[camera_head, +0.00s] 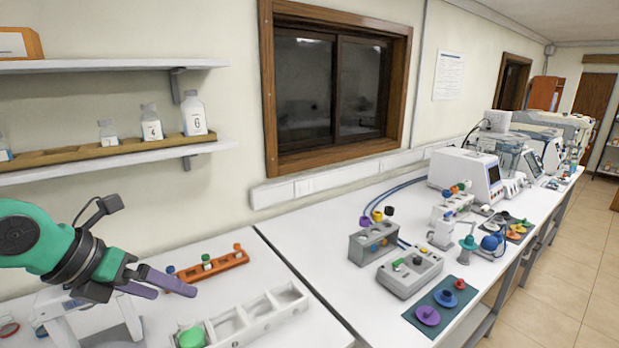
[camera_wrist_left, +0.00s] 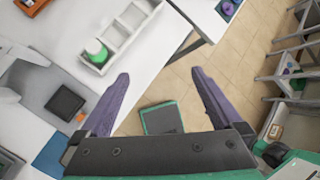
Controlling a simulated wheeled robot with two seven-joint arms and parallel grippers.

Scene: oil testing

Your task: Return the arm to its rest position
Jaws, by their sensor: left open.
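My left gripper (camera_head: 160,284) comes in from the left in the head view, with a green arm, black wrist and purple fingers. It is raised above the left end of the white bench. In the left wrist view its two purple fingers (camera_wrist_left: 160,100) are spread apart with nothing between them; the bench edge and tiled floor show beyond. My right gripper is not in either view.
An orange rack (camera_head: 212,268) with small vials and a white compartment tray (camera_head: 262,318) with a green-capped bottle (camera_head: 191,338) stand near the gripper. Shelves (camera_head: 100,64) hang on the wall above. More racks and instruments (camera_head: 465,172) fill the bench at right.

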